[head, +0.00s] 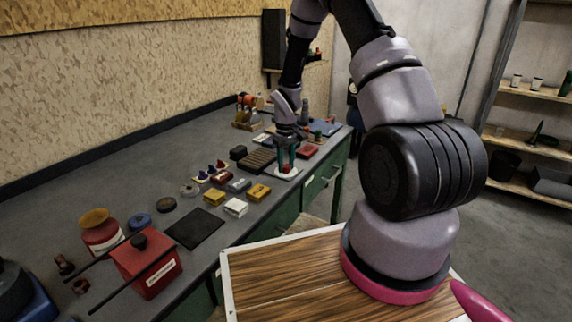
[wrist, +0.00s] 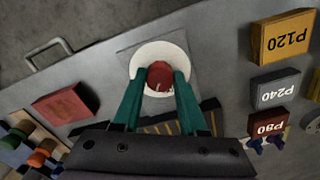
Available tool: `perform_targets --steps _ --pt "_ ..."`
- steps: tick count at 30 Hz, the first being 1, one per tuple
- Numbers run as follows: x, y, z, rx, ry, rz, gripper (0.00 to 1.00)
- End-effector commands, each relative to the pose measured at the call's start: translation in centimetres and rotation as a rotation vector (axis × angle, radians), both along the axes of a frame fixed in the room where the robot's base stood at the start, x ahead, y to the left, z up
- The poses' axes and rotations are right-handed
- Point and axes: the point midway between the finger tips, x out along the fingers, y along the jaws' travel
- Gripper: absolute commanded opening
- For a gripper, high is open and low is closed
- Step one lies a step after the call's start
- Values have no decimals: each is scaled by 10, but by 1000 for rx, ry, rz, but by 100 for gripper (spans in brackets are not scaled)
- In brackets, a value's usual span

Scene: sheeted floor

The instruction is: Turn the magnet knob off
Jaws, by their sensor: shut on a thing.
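The red knob (wrist: 159,74) sits on a round white base (wrist: 147,57) on a square grey plate (wrist: 124,54), on the bench. In the head view the knob (head: 286,168) is small and low between my fingers. My gripper (wrist: 159,82) has green fingers, one on each side of the knob, and is shut on it from above. In the head view my gripper (head: 286,158) points down at the plate near the bench's front edge. The knob's lower side and any on or off marking cannot be made out.
Blocks marked P120 (wrist: 282,37), P240 (wrist: 278,88) and P80 (wrist: 272,124) lie beside the plate. A red block (wrist: 63,105) lies on the other side. A red box with dark rods (head: 148,268) stands at the bench's near end. A drawer handle (wrist: 48,50) juts from the bench front.

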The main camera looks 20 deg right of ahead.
Motion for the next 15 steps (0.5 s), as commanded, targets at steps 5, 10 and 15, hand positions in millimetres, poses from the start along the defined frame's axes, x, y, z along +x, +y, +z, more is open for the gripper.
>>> perform_targets --steps 5,10,15 --pt "0 -1 0 0 -1 165 0" --pt "0 0 0 1 0 319 0" --pt "0 -1 0 0 0 454 0"
